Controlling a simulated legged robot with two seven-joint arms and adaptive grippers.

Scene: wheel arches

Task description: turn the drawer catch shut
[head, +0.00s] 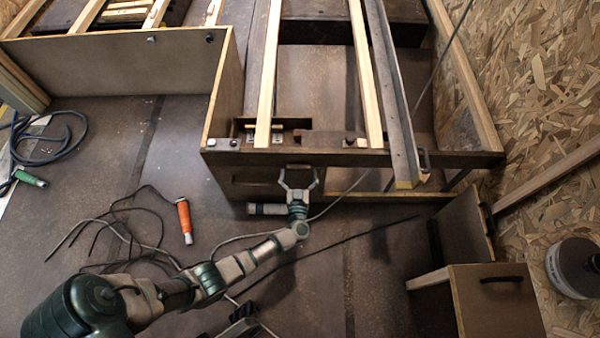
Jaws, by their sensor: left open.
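My left gripper (299,178) is open. Its two fingers point up the picture at the front face of the wooden bench frame (225,162), just under its top rail. No object shows clearly between the fingertips. The drawer catch cannot be made out for certain; the fingers cover part of the front where they reach. A low dark panel (252,181), possibly a drawer front, lies left of the gripper. Whether the fingers touch the front cannot be told. My right gripper is not in view.
An orange-handled tool (185,221) and loose black cables (130,232) lie on the floor left of my arm. A wooden cabinet with a dark handle (501,279) stands at lower right. Long light slats (367,75) cross the frame's top.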

